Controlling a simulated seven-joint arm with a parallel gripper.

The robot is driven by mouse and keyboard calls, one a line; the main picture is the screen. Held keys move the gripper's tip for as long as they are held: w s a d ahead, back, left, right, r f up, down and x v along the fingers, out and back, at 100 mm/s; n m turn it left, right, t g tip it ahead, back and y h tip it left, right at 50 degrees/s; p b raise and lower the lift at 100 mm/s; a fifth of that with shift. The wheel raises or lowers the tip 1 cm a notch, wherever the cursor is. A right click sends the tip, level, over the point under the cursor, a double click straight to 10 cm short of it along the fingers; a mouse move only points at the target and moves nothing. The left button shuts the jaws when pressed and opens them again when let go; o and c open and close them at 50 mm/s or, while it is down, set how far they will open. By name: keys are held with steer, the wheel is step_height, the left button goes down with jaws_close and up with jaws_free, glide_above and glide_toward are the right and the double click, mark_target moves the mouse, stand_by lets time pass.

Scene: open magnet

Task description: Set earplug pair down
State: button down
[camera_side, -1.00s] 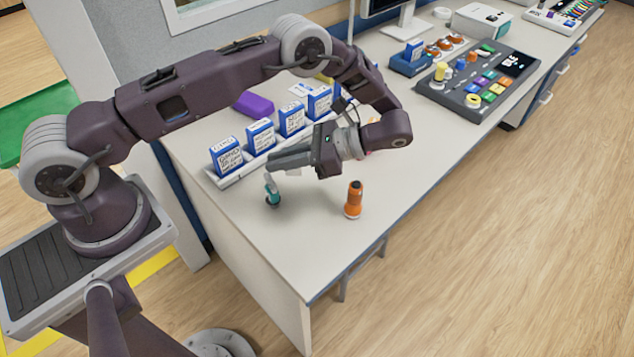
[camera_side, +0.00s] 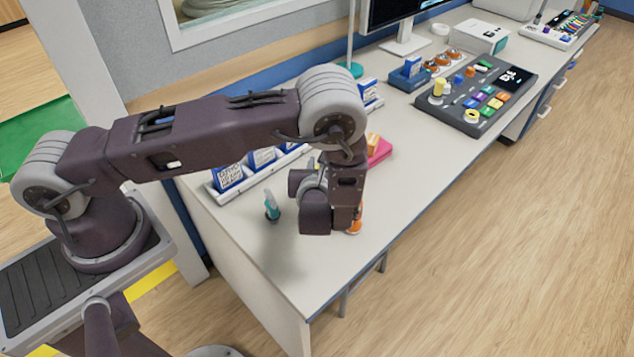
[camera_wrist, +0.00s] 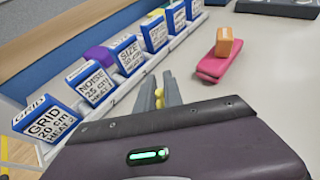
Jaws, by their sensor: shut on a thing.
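The earplug pair (camera_wrist: 159,98) shows as small yellow bits between the fingertips of my gripper (camera_wrist: 167,90) in the wrist view. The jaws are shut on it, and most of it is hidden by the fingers. The fingers point toward the far part of the table, beside the row of blue boxes. They appear to be above the white tabletop, but I cannot tell how high. In the side view my own arm hides the fingers and the earplugs.
Blue labelled boxes (camera_wrist: 91,82) stand in a white rack on the left. A pink case (camera_wrist: 213,67) with an orange block (camera_wrist: 229,43) lies ahead right. A teal item (camera_side: 271,205) stands at the near left; an orange flashlight (camera_side: 355,217) is partly hidden. Clear tabletop lies right.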

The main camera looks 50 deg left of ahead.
step_height(320, 180, down, 4)
steer(key=shift+f, duration=0.15)
steer(key=shift+f, duration=0.4)
steer(key=c, duration=1.5)
jaws_free()
steer(key=shift+o, duration=0.2)
